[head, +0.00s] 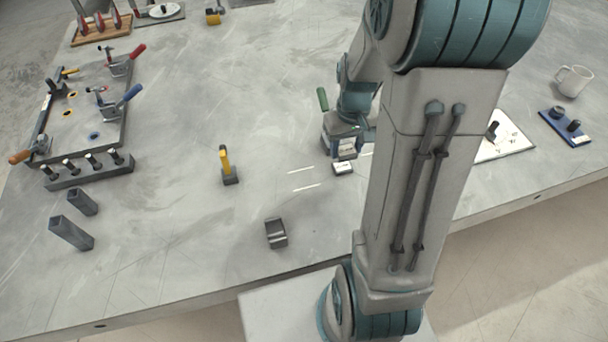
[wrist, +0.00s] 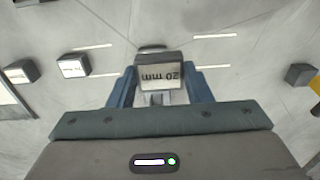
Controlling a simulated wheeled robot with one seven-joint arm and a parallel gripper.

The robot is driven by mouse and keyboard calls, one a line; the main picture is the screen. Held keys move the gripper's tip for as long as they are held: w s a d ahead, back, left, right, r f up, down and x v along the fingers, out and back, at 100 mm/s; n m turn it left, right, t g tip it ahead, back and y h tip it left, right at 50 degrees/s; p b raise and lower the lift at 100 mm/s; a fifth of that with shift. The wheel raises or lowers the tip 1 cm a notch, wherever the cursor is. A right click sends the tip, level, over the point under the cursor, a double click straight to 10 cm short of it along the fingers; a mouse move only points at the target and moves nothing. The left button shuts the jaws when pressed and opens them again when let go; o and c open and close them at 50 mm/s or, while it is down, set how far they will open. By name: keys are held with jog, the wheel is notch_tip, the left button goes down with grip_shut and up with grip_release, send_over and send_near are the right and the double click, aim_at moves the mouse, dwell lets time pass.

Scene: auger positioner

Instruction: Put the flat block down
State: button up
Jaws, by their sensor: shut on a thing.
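The flat block (wrist: 160,77) is grey with a white face marked "20 mm", printed upside down in the wrist view. My gripper (wrist: 160,92) is shut on it, with a blue finger at each side. In the head view the block (head: 343,169) shows just below my gripper (head: 344,151), low over the grey table between short white lines. I cannot tell whether its underside touches the table. My arm hides part of the area to its right.
A yellow-handled tool (head: 226,165) stands left of my gripper in the head view. A grey notched block (head: 276,233) lies nearer. The table between them is clear.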

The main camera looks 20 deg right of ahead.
send_over(304, 178)
notch_tip(304, 178, down, 6)
jog(key=shift+a+f+p, duration=0.1)
jog(key=shift+p, duration=0.35)
jog(key=shift+f, duration=1.9)
jog(key=shift+f, duration=0.2)
jog(key=o, duration=1.2)
jog(key=shift+r, duration=0.1)
